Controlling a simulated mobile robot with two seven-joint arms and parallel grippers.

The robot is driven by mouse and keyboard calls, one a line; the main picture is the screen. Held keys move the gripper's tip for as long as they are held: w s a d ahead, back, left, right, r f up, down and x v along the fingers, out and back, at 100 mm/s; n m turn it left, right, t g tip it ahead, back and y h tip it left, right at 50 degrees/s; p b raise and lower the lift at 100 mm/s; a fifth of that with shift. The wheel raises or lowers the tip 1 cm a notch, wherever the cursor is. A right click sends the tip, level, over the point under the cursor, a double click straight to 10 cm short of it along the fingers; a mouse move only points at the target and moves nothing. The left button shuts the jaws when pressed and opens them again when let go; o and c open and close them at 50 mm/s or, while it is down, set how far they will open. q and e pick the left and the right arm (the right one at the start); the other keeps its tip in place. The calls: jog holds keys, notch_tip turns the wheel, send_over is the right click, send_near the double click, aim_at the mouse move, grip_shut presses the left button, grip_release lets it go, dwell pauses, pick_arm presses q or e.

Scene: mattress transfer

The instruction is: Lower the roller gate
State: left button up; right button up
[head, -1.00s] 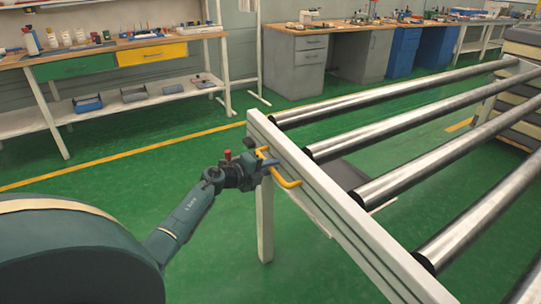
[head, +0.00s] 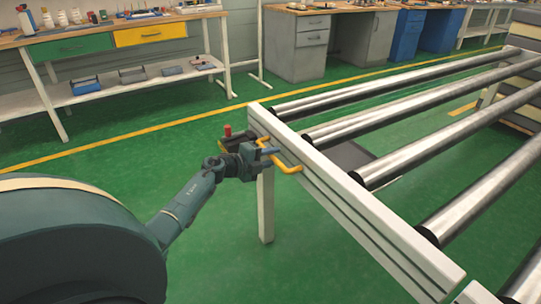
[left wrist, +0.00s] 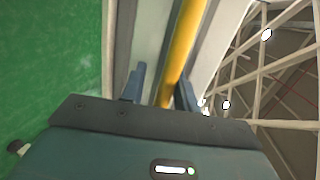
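The roller gate is a section of steel rollers (head: 410,152) in a pale grey frame (head: 350,200), roughly level in the head view. A yellow handle (head: 286,167) sticks out from its near side beam, close to the left corner. It also shows as a yellow bar in the left wrist view (left wrist: 187,45). My left gripper (head: 268,151) is at this handle. In the left wrist view its two blue fingers (left wrist: 160,90) stand apart on either side of the bar, which lies closer to the right finger. Firm contact cannot be told. My right gripper is not in view.
A pale leg (head: 266,205) stands below the frame corner. A small red knob (head: 227,130) shows beside my left wrist. A workbench (head: 110,40) with drawers stands at the back left, and grey cabinets (head: 297,45) stand behind. Green floor is clear around the arm.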

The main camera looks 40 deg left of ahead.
pick_arm(q)
jog(key=shift+o, duration=1.1)
jog(key=shift+f, duration=0.3)
jog(key=shift+r, duration=0.15)
jog(key=shift+s, duration=0.15)
pick_arm(e)
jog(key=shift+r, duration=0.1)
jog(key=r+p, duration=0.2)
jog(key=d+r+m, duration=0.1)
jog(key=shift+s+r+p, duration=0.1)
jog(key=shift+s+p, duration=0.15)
jog(key=shift+p, duration=0.15)
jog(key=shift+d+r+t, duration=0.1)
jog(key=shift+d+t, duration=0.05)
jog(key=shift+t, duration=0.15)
pick_arm(q)
jog(key=v, duration=1.3)
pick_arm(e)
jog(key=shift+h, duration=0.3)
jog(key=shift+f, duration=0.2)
